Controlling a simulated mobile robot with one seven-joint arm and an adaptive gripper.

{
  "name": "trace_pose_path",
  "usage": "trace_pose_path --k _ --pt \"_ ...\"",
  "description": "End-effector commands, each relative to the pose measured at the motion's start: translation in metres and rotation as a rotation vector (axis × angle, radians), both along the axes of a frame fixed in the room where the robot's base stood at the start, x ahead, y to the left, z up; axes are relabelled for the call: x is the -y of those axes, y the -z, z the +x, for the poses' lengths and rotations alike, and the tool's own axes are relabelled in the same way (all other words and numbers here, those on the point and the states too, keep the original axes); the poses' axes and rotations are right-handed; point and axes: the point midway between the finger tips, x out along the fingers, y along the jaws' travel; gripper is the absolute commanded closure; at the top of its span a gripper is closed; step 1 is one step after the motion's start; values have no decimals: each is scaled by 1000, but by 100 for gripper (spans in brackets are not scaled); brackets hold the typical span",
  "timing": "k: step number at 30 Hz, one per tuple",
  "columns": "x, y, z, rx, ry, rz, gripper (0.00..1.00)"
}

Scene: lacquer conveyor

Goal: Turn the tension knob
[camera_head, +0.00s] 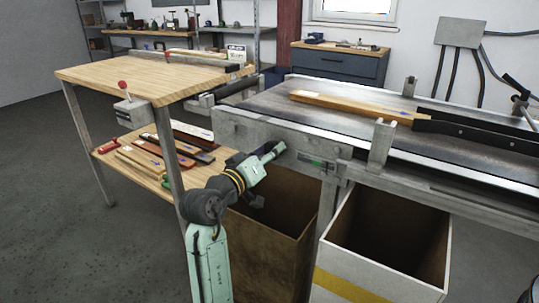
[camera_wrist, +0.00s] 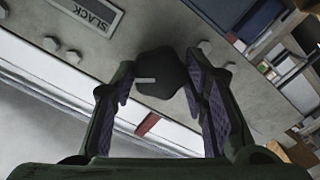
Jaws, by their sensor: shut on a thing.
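The tension knob (camera_wrist: 160,68) is a dark, faceted knob with a short pale pointer line, on the grey metal side plate of the conveyor. In the wrist view, my gripper (camera_wrist: 159,82) has one finger on each side of the knob, with the tips closed on it. In the head view, my gripper (camera_head: 277,150) reaches to the near left end of the conveyor frame (camera_head: 232,130) and hides the knob. A plate marked SLACK (camera_wrist: 95,14) is beside the knob in the wrist view.
A wooden plank (camera_head: 340,105) lies on the conveyor belt (camera_head: 290,97). A brown bin (camera_head: 262,240) and a white bin with a yellow stripe (camera_head: 345,250) stand below. A wooden table (camera_head: 110,75) is at left, with several strips on its lower shelf (camera_head: 115,158). Hex bolts surround the knob.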

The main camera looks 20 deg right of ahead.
Motion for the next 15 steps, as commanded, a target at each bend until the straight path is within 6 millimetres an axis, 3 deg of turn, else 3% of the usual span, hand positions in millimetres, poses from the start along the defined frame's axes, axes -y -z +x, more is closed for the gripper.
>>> trace_pose_path --k 9,10,15 --pt "0 0 0 -1 -1 2 87" --pt "0 0 0 -1 -1 2 58" --pt "0 0 0 -1 0 1 46"
